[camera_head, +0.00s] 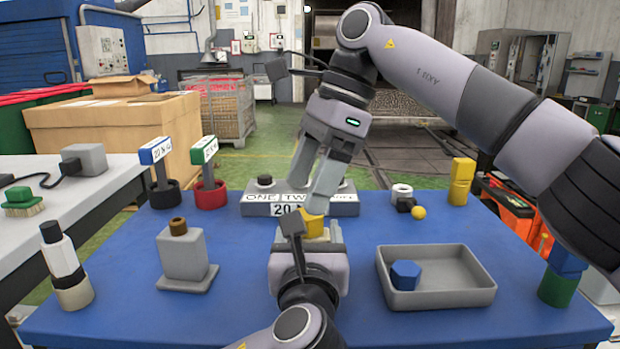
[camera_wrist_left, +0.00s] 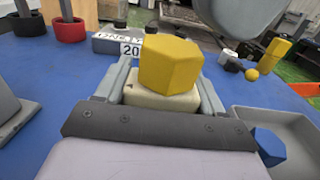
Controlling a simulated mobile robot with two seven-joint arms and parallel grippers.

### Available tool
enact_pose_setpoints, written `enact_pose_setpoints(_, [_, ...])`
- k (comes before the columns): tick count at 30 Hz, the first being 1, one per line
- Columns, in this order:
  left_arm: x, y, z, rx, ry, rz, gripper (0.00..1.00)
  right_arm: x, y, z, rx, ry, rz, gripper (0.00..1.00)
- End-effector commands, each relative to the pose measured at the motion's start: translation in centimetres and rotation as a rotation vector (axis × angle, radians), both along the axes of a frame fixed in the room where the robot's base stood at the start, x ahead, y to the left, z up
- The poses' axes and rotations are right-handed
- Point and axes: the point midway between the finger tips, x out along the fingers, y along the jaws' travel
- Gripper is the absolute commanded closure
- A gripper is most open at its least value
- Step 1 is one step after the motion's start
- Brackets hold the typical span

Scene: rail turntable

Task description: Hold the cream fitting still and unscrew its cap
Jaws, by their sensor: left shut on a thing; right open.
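The cream fitting (camera_wrist_left: 160,99) stands between the fingers of my left gripper (camera_wrist_left: 162,86), which is shut on it. The left gripper also shows in the head view (camera_head: 310,243), where it mostly hides the fitting. A yellow hexagonal cap (camera_wrist_left: 171,62) sits on top of the fitting; it also shows in the head view (camera_head: 313,224). My right gripper (camera_head: 310,197) is open and points down just above the cap, with its fingertips close to it. I cannot tell whether they touch the cap.
A grey tray (camera_head: 455,291) with a blue hexagonal piece (camera_head: 405,274) is at the right. A grey labelled block (camera_head: 258,203) stands behind the fitting. A grey stand (camera_head: 184,258) and a white bottle (camera_head: 62,262) are at the left. Blue tabletop between them is clear.

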Motion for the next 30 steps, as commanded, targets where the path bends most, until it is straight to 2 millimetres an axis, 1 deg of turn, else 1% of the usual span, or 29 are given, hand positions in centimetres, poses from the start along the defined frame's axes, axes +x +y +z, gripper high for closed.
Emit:
enact_pose_setpoints(9, [0.02, 0.04, -0.11, 0.001, 0.002, 0.001, 0.87, -0.04, -0.05, -0.02, 0.000, -0.002, -0.266, 0.23])
enact_pose_setpoints(17, [0.02, 0.03, -0.11, 0.001, 0.002, 0.001, 0.87, -0.05, -0.04, -0.03, -0.001, -0.002, -0.368, 0.23])
enact_pose_setpoints(30, [0.02, 0.03, -0.11, 0.001, 0.002, 0.001, 0.87, -0.16, 0.00, 0.03, 0.000, -0.003, -0.771, 0.23])
